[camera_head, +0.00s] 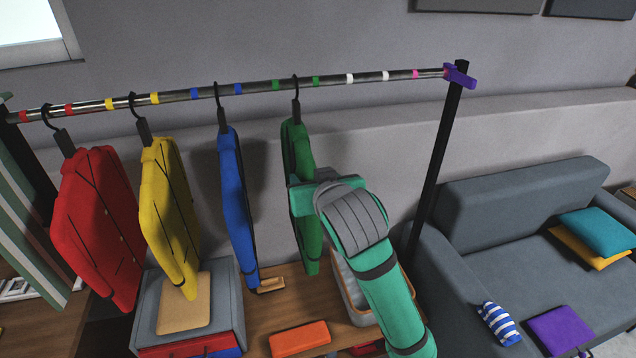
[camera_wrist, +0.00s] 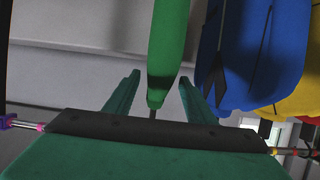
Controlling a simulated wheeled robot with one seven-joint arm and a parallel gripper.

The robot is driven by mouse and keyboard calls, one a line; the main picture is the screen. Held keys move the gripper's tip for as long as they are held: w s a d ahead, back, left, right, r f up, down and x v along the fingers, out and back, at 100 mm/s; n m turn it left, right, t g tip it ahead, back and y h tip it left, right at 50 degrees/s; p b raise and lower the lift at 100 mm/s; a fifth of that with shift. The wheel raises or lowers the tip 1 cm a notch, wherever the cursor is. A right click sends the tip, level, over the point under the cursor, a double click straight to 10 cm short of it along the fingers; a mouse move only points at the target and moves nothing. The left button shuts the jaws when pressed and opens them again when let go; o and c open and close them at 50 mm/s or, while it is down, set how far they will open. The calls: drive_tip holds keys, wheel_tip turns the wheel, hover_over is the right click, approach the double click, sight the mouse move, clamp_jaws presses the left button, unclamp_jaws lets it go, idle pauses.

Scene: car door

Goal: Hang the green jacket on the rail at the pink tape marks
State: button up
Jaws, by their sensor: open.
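The green jacket (camera_head: 303,160) hangs on its black hanger from the rail (camera_head: 340,80), between the two green tape marks. A pink tape mark (camera_head: 415,74) is near the rail's right end, beside the purple end bracket (camera_head: 459,75); a second pink band is hard to make out there. My gripper (camera_head: 298,198) is level with the jacket's middle, on its right side. In the wrist view my gripper (camera_wrist: 160,82) is open, its two fingers on either side of the green jacket (camera_wrist: 168,45). Whether either finger touches the cloth I cannot tell.
A blue jacket (camera_head: 233,190), yellow jacket (camera_head: 168,205) and red jacket (camera_head: 95,215) hang to the left. White tape marks (camera_head: 350,78) lie between green and pink, with no hanger there. A black post (camera_head: 437,165) supports the right end. A grey sofa (camera_head: 500,230) stands right.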

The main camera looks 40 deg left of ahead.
sight(299, 174)
drive_tip(key=shift+x, duration=2.9)
clamp_jaws()
drive_tip(key=shift+r, duration=0.1)
drive_tip(key=shift+r, duration=0.15)
drive_tip(key=shift+r, duration=0.2)
